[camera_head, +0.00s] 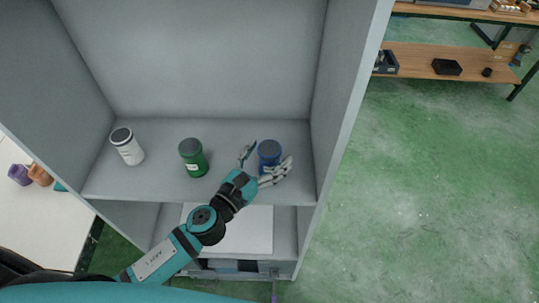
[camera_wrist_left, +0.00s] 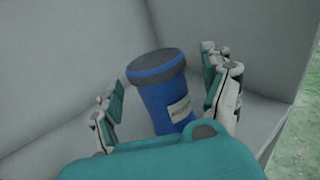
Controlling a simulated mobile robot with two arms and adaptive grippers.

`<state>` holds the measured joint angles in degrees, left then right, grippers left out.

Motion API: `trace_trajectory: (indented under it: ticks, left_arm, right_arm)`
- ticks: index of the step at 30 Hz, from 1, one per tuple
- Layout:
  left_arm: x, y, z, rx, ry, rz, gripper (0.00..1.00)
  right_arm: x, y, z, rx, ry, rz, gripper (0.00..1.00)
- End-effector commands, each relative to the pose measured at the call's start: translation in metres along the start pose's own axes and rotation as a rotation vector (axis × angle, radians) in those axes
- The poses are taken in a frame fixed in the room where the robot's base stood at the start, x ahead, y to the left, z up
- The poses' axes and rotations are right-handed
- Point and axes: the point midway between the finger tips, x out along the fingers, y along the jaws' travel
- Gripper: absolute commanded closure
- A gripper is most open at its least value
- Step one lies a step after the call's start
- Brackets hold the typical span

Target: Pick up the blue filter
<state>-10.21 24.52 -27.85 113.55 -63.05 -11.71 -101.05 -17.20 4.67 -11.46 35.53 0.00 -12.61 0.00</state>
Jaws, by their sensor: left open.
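The blue filter (camera_head: 269,153) is a blue cylinder with a dark grey cap and a pale label. It stands on the upper shelf at the right in the head view. My left gripper (camera_head: 264,163) is open, with one finger on each side of it. In the left wrist view the blue filter (camera_wrist_left: 165,95) shows between the open fingers of the left gripper (camera_wrist_left: 165,105), with visible gaps on both sides. The lower part of the filter is hidden by the gripper's body in the wrist view. My right gripper is not in view.
A green canister (camera_head: 193,158) and a white canister (camera_head: 127,147) stand on the same shelf (camera_head: 160,180) to the left. The grey cabinet's right wall (camera_head: 345,110) is close to the gripper. A white table (camera_head: 40,215) with purple and orange items is at the far left.

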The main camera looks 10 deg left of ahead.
Motion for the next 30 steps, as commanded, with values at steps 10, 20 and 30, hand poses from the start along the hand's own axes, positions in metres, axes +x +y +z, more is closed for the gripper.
trace_trajectory:
  ticks: [10,20,30]
  left_arm:
    - [0.0095,-0.0002,-0.0004,0.000,0.000,0.000,0.18]
    - [0.0092,0.0000,-0.0004,-0.001,0.001,0.000,0.62]
    - [0.0093,0.0000,0.0002,-0.001,0.000,0.000,0.83]
  right_arm:
    - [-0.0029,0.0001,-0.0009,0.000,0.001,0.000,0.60]
    - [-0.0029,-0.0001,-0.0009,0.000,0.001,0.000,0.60]
    - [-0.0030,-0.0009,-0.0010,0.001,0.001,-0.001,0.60]
